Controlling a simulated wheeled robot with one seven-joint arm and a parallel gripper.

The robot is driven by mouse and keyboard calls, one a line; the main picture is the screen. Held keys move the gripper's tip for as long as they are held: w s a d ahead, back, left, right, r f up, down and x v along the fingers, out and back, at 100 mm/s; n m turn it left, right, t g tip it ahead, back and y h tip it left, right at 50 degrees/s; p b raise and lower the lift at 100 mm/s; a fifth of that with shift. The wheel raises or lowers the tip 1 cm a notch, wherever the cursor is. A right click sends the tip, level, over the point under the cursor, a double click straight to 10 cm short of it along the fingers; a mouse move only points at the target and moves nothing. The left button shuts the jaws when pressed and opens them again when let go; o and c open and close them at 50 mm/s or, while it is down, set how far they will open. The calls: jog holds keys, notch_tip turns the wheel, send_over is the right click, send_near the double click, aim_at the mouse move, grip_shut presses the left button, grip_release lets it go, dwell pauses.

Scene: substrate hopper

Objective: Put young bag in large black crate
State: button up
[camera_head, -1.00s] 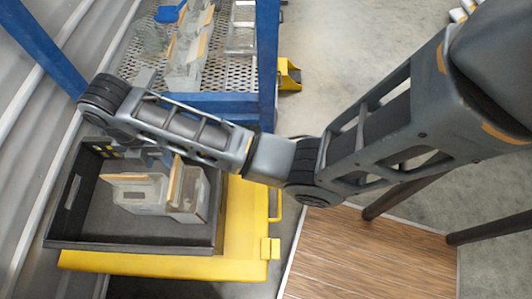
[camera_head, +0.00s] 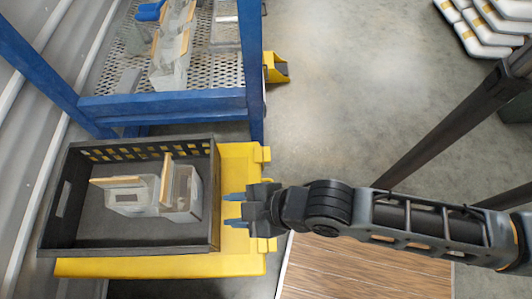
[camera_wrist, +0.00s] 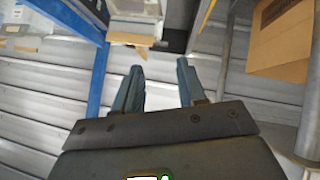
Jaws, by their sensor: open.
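The large black crate (camera_head: 215,235) sits on a yellow platform in the lower left of the head view. In it lie clear bags or containers with tan top edges, one (camera_head: 125,197) at left and one (camera_head: 182,190) at right, close against each other. I cannot tell which is the young bag. My gripper (camera_head: 232,210) is to the right of the crate, with its blue fingers apart and pointing left over the platform's edge. It is empty. The wrist view also shows its open fingers (camera_wrist: 158,85) with nothing between them.
A blue-framed rack with a perforated shelf (camera_head: 120,70) stands behind the crate and holds several clear containers (camera_head: 172,50). The yellow platform (camera_head: 150,266) extends under the crate. A wood-patterned surface (camera_head: 350,270) is at lower right. A cardboard box (camera_wrist: 283,40) shows in the wrist view.

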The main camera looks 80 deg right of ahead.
jog(key=s+d+r+m+t, duration=0.2)
jog(key=s+r, duration=0.3)
jog(key=r, duration=0.3)
jog(key=s+d+r+m+t, duration=0.2)
jog(key=s+r, duration=0.3)
jog(key=r, duration=0.3)
jog(key=shift+s+d+r+m+t+h, duration=0.3)
jog(key=shift+d+r+m+t+h, duration=0.1)
jog(key=shift+d+m, duration=0.4)
jog(key=shift+a+f, duration=0.1)
jog(key=shift+a, duration=0.1)
